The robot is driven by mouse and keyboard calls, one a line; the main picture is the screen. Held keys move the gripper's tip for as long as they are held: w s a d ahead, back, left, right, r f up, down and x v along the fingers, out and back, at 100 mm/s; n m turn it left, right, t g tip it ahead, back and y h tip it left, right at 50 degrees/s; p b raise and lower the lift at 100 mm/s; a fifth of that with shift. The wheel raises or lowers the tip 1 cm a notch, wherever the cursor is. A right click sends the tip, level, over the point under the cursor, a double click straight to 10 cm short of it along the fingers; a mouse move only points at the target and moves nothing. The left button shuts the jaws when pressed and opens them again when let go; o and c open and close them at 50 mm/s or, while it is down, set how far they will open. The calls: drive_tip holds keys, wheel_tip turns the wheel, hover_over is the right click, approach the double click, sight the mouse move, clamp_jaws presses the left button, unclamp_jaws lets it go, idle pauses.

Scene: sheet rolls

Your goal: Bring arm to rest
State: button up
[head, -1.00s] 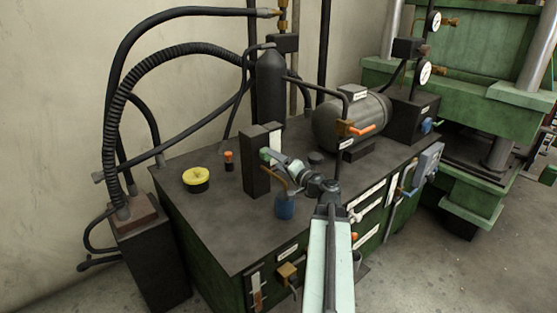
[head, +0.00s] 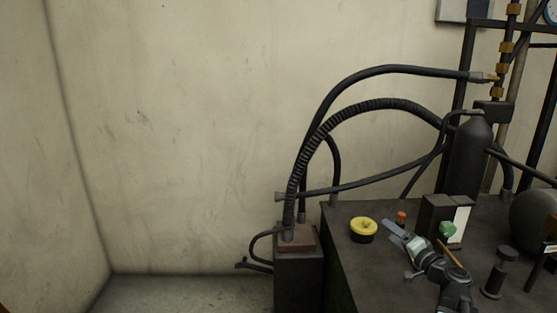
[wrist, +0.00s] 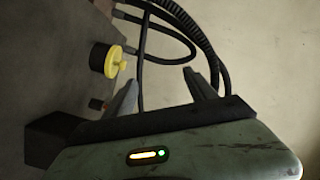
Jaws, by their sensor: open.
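My gripper (head: 398,247) is at the lower right of the head view, over the dark bench top (head: 350,240). Its jaws are apart and point left. In the wrist view, the two fingertips (wrist: 160,80) are spread with nothing between them. My wrist is in front of part of the bench, and the rest of my arm runs out of the bottom of the head view.
A yellow-capped round part (head: 363,228) and a small orange-topped part (head: 401,217) are near the gripper. A dark upright box (head: 432,215) stands behind it. Black hoses (head: 310,150) rise from a dark pedestal (head: 298,282). Floor at left (head: 190,292) is clear.

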drive_tip(key=w+a+f+n+g+y, duration=0.1)
drive_tip(key=a+f+n+g+y, duration=0.1)
drive_tip(key=a, duration=0.6)
drive_tip(key=w+a+f+n+g+y, duration=0.1)
drive_tip(key=w+a+f+n, duration=0.1)
drive_tip(key=a, duration=0.6)
drive_tip(key=s+a+f+n+g, duration=0.35)
drive_tip(key=a+f, duration=0.25)
drive_tip(key=a, duration=0.4)
drive_tip(key=s+a+f+n+g, duration=0.35)
drive_tip(key=a+f+g, duration=0.2)
drive_tip(key=a, duration=0.45)
drive_tip(key=s+d+f+m+g+h, duration=0.2)
drive_tip(key=s+d+f+g+h, duration=0.4)
drive_tip(key=s+d, duration=0.45)
wheel_tip(320, 180, up, 11)
drive_tip(key=t+h+p, duration=0.1)
drive_tip(key=p, duration=1.1)
drive_tip(key=shift+a+p, duration=0.3)
drive_tip(key=shift+a, duration=0.05)
